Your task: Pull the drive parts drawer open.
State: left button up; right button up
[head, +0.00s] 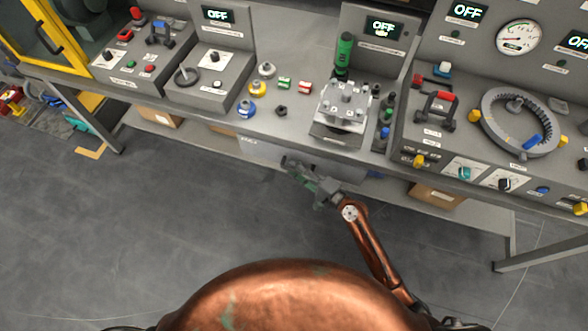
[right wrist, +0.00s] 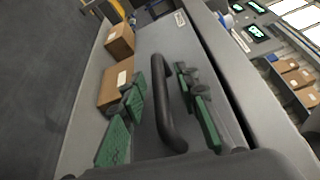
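The drive parts drawer (head: 262,150) is a grey front under the bench's front edge, left of the vise-like fixture. It looks shut flush in the right wrist view (right wrist: 190,40), with a small label near its far end; its lettering is unreadable. Its black bar handle (right wrist: 163,105) runs between the green-padded fingers of my right gripper (right wrist: 160,88). The fingers are apart, one on each side of the handle, with visible gaps. My left gripper is not in view.
Cardboard boxes (right wrist: 118,85) sit on the shelf below the drawer; another box (head: 436,195) is at the right. The bench top (head: 290,125) above carries the fixture, small parts and control panels. The grey floor (head: 170,210) in front is clear.

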jog(key=shift+c, duration=0.3)
grip_shut()
dwell(0.5)
